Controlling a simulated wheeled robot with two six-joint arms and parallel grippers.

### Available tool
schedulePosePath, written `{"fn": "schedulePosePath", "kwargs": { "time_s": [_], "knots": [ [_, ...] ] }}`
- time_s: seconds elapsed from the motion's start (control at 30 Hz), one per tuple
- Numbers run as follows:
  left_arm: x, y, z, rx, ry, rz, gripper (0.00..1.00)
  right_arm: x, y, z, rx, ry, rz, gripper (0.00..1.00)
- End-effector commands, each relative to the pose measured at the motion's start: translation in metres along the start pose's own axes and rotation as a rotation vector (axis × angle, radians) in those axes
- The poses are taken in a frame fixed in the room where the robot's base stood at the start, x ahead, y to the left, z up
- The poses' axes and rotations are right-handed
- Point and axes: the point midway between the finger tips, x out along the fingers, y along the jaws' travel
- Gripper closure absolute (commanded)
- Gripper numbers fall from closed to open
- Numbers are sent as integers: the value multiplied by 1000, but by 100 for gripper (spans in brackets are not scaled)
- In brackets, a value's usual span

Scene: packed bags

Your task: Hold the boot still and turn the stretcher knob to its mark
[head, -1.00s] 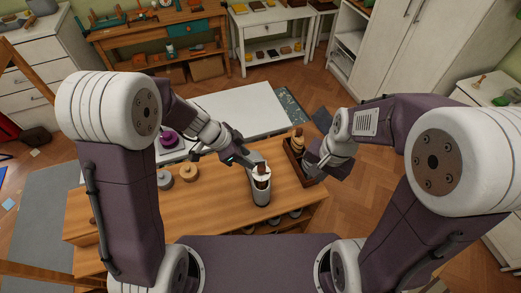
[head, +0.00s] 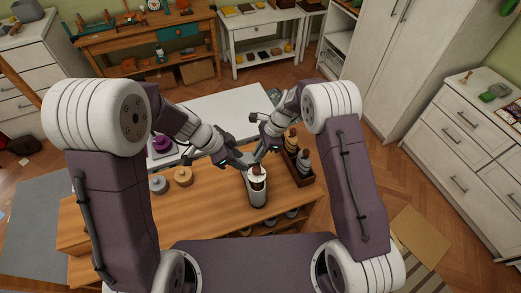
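A small brown piece, apparently the stretcher knob (head: 257,170), stands up from that opening. My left gripper (head: 245,163) is at the boot's upper left, close to the top; I cannot tell whether it touches. My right gripper (head: 259,158) is just above and behind the knob, its fingers pointing down toward it. Both sets of fingers are small and overlap near the knob, so their opening is unclear. The mark cannot be made out.
A dark wooden tray (head: 299,176) with bottle-like items stands right of the boot. Two round pieces, grey (head: 158,184) and tan (head: 183,176), sit at left on the wooden bench (head: 215,205). A white table (head: 225,108) adjoins behind, with a purple round object (head: 162,145).

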Motion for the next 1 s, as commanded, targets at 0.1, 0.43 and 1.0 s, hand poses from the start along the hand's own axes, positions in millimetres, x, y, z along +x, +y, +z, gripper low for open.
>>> {"fn": "schedulePosePath", "kwargs": {
  "time_s": [0.1, 0.43, 1.0],
  "knots": [
    [0, 0, 0, 0, 0, 0, 64, 26, 1, 0, -2, 0, 4, 87],
    [0, 0, 0, 0, 0, 0, 64, 68, 0, 0, -2, 0, -1, 87],
    [0, 0, 0, 0, 0, 0, 64, 69, 0, 0, -2, 0, -1, 100]
  ]
}}
